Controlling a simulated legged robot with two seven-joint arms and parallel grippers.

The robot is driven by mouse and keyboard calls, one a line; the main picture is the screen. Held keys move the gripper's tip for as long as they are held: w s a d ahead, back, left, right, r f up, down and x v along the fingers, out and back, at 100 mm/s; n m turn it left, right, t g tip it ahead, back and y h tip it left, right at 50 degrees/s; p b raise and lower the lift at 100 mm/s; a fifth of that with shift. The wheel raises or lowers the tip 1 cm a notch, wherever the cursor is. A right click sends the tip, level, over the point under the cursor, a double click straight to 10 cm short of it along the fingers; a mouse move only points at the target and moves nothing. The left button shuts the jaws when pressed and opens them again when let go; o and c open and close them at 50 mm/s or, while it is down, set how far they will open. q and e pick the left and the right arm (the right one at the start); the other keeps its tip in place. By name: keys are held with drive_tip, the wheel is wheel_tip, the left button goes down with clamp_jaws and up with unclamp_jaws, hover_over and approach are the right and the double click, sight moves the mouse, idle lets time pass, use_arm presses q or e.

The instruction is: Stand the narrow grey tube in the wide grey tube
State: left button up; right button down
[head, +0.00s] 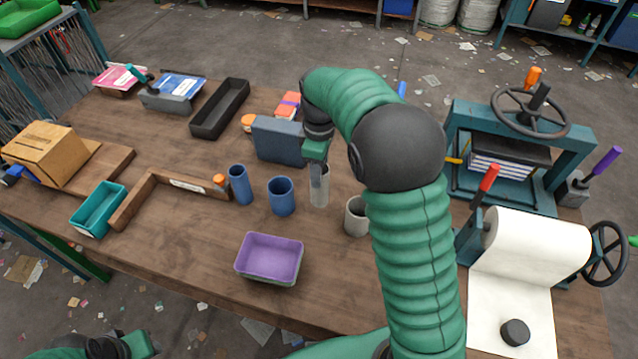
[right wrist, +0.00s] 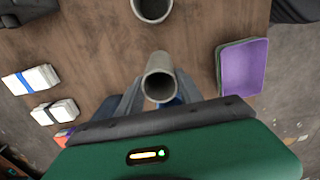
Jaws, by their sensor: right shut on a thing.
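The narrow grey tube (head: 319,192) is upright in my right gripper (head: 317,168), which is shut on it. In the right wrist view the tube's open mouth (right wrist: 159,86) shows between the fingers. I cannot tell whether its lower end touches the table. The wide grey tube (head: 355,218) stands upright on the table just to the right, partly hidden by my right arm; its open mouth also shows at the top of the right wrist view (right wrist: 152,9). The two tubes are apart. My left gripper (head: 140,345) is at the bottom left edge, its fingers unclear.
A narrow blue tube (head: 240,185) and a wide blue tube (head: 281,197) stand to the left of the grey ones. A purple tray (head: 270,258) lies in front. A blue-grey block (head: 279,140) is behind. A press (head: 515,150) and paper roll (head: 535,240) stand right.

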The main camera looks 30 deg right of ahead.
drive_tip(key=s+d+r+m+p, duration=0.35)
drive_tip(key=r+m+p, duration=0.2)
drive_tip(key=p, duration=0.25)
drive_tip(key=s+d+r+m+p, duration=0.3)
drive_tip(key=s+r+m+p, duration=0.15)
drive_tip(key=r+p, duration=0.3)
wheel_tip(320, 180, down, 19)
drive_tip(key=s+p, duration=0.1)
drive_tip(key=p, duration=0.1)
drive_tip(key=shift+f, duration=0.15)
drive_tip(key=shift+s+d+f, duration=0.1)
drive_tip(key=shift+f, duration=0.1)
drive_tip(key=c, duration=0.8)
unclamp_jaws()
